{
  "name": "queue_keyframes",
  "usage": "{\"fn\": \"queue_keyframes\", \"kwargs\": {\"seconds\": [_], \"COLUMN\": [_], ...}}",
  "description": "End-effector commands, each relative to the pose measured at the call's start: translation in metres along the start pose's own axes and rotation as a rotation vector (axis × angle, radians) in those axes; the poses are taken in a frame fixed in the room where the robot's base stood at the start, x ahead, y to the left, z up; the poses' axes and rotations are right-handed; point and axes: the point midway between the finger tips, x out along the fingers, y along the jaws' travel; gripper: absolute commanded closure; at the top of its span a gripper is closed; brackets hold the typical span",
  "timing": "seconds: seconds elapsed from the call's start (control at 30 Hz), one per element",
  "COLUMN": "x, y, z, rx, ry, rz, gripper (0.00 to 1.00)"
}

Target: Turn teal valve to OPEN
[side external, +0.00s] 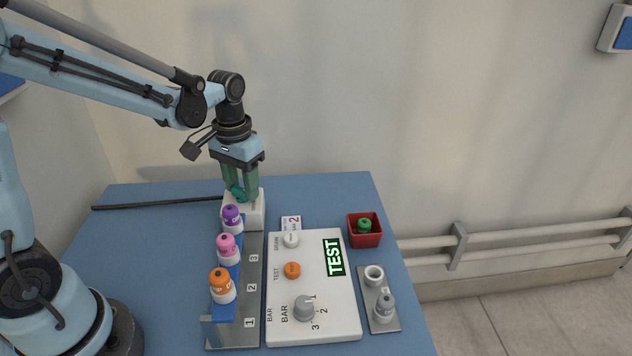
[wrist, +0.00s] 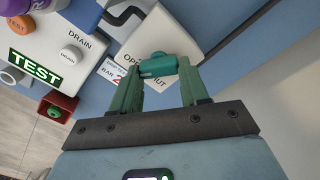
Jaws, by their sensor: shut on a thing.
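The teal valve handle (wrist: 157,65) sits on top of a white block (side external: 257,214) at the back of the blue table. In the wrist view the block's top carries the words OPEN and SHUT, partly covered by the handle and a finger. My gripper (wrist: 161,68) is shut on the handle, one green finger at each end of it. In the side external view my gripper (side external: 241,192) points straight down over the block, and its fingers hide part of the teal handle (side external: 237,191). I cannot tell for sure which word the handle points to.
A rack (side external: 251,285) with purple, pink and orange bottles runs forward from the block. Right of it is a white panel (side external: 340,305) with knobs and a lit TEST sign (side external: 334,257). A red box (side external: 365,240), a grey plate (side external: 370,296) and a dark rod (side external: 150,203) lie around.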

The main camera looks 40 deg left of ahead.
Motion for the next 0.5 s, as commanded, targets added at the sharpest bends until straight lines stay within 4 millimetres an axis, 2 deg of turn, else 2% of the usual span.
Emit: {"fn": "queue_keyframes", "kwargs": {"seconds": [0.2,0.5], "x": [-0.0009,-0.0009], "y": [0.0006,0.0010], "z": [0.0001,0.0001], "rx": [0.109,0.172], "ry": [-0.002,-0.002], "rz": [-0.001,-0.001], "gripper": [0.86,0.86]}}
